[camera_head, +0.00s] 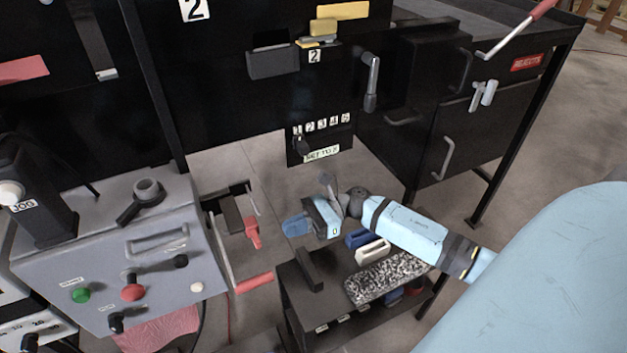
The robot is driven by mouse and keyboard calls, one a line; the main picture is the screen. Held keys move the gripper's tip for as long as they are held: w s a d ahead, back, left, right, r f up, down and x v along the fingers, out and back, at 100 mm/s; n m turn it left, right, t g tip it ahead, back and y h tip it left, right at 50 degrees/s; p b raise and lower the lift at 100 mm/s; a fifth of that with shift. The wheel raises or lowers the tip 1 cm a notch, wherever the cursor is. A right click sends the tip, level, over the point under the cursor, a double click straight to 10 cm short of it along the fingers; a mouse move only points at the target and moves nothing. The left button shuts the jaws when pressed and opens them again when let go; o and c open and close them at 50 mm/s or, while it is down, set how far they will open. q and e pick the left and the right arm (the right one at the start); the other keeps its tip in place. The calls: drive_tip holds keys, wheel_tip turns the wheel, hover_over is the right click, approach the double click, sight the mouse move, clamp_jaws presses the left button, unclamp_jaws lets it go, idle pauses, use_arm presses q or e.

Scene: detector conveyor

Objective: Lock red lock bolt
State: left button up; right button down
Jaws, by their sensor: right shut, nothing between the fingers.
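My right gripper (293,225) comes in from the right and points left. Its fingers are shut and empty, a short gap to the right of the red handle and apart from it. My left gripper is not in view.
A grey control box (105,255) with buttons and knobs stands at the left. A low black bench (300,310) with a speckled block (388,278) lies below my right arm. Black cabinets (480,125) stand behind.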

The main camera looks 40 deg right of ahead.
sight(258, 240)
drive_tip(key=x, duration=0.5)
drive_tip(key=shift+a, duration=0.1)
drive_tip(key=b+x, duration=0.1)
drive_tip(key=x, duration=0.1)
drive_tip(key=shift+a+f, duration=0.1)
drive_tip(key=shift+a, duration=0.2)
drive_tip(key=shift+w+a, duration=0.1)
drive_tip(key=shift+a, duration=0.1)
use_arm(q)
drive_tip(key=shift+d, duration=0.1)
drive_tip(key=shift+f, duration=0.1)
